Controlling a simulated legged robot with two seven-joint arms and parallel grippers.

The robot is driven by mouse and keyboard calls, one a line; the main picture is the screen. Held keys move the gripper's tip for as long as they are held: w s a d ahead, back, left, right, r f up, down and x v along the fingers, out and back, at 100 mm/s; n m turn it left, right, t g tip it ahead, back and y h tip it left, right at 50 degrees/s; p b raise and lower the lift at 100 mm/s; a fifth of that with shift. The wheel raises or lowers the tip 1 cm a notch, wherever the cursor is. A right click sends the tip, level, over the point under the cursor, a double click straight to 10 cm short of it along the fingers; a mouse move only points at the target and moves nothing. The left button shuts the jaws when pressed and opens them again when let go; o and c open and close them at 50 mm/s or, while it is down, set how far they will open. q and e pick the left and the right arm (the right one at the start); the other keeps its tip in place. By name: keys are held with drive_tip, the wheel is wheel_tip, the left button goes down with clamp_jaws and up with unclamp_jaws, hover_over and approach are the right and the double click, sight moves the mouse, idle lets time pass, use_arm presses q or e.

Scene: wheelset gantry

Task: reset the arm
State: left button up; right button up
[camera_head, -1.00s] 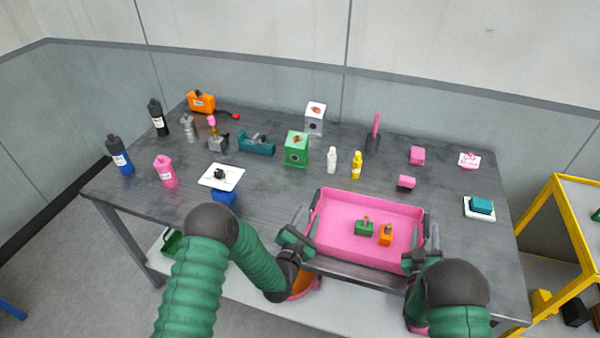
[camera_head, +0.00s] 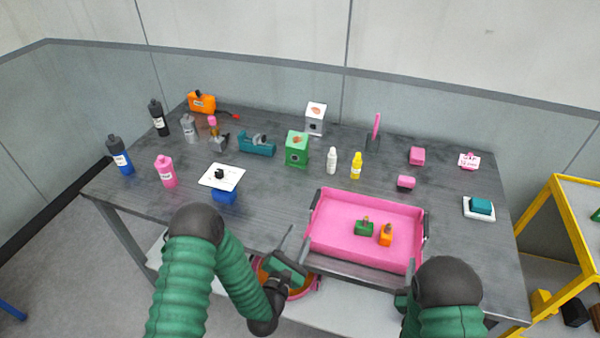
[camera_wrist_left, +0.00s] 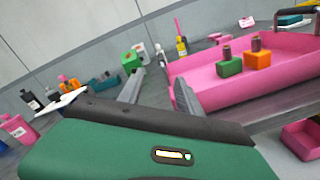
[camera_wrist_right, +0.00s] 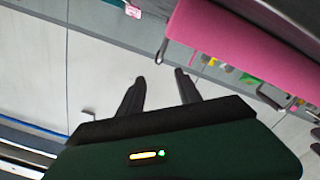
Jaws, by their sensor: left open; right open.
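My left gripper (camera_head: 292,248) is open and empty in the head view, in front of the table's near edge and left of the pink tray (camera_head: 318,249). In the left wrist view its two fingers (camera_wrist_left: 157,92) are apart with nothing between them, and the tray shows beyond on the right. My right gripper is mostly hidden behind my own right arm in the head view, near the tray's lower right corner. In the right wrist view its fingers (camera_wrist_right: 157,95) are apart and empty. The tray holds a green block (camera_head: 364,229) and an orange block (camera_head: 386,236).
The grey table (camera_head: 270,205) carries bottles on the left, a white card on a blue block (camera_head: 224,195), and a green box (camera_head: 297,150) at the back. A yellow frame (camera_head: 545,215) stands to the right. A pink round container (camera_head: 310,291) sits below the table edge.

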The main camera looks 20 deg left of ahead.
drive_tip(key=shift+s, duration=0.35)
use_arm(q)
drive_tip(key=s+a+r+m+g, duration=0.1)
drive_tip(key=s+r+m+g, duration=0.1)
drive_tip(key=s+m+g, duration=0.5)
drive_tip(key=s+a+r+m+g+y, duration=0.1)
drive_tip(key=s+r+m+g, duration=0.1)
drive_tip(key=s+m+g, duration=0.6)
drive_tip(key=s+m, duration=0.7)
drive_tip(key=m, duration=0.6)
drive_tip(key=shift+a+r+m, duration=0.3)
drive_tip(key=shift+a+r, duration=0.1)
use_arm(e)
drive_tip(key=s+d+r+m+g, duration=0.1)
drive_tip(key=s+r+m+g, duration=0.1)
drive_tip(key=s+g, duration=0.5)
drive_tip(key=s+d+r+m+g+y, duration=0.1)
drive_tip(key=s+m+g, duration=0.3)
drive_tip(key=s+g, duration=0.4)
drive_tip(key=s+r, duration=0.1)
drive_tip(key=s, duration=0.6)
drive_tip(key=shift+r, duration=0.4)
